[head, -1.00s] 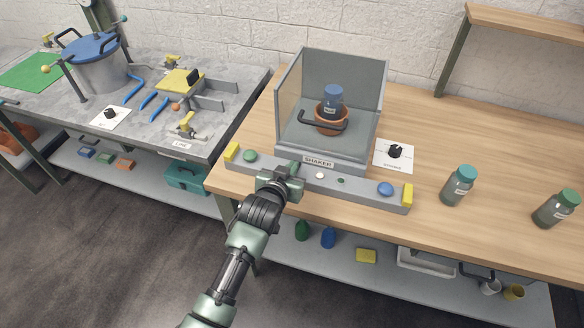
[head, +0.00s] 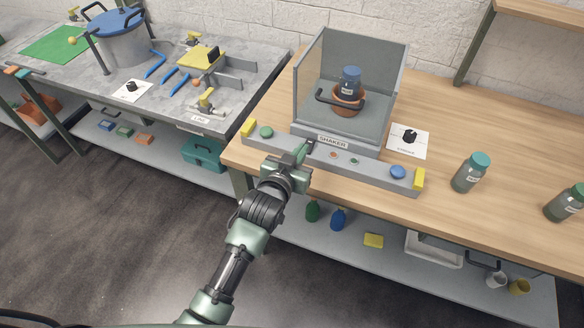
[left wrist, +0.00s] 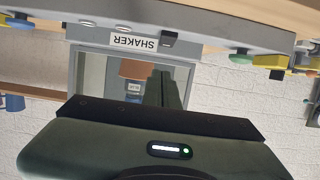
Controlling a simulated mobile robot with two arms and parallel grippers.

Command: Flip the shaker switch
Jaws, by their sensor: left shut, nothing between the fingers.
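The shaker (head: 333,141) is a clear-walled box behind a grey control bar (head: 380,178). A small dark switch (head: 310,145) sits on the bar, left of two small round lights; it also shows as a black block in the left wrist view (left wrist: 169,39). My right gripper is not in view.
A blue-capped bottle (head: 349,80) stands in a brown pot (head: 346,104) inside the shaker. Green (head: 266,132) and blue (head: 398,172) buttons and yellow end blocks are on the bar. A dial on a white card (head: 409,138) and two bottles (head: 470,173) are to the right.

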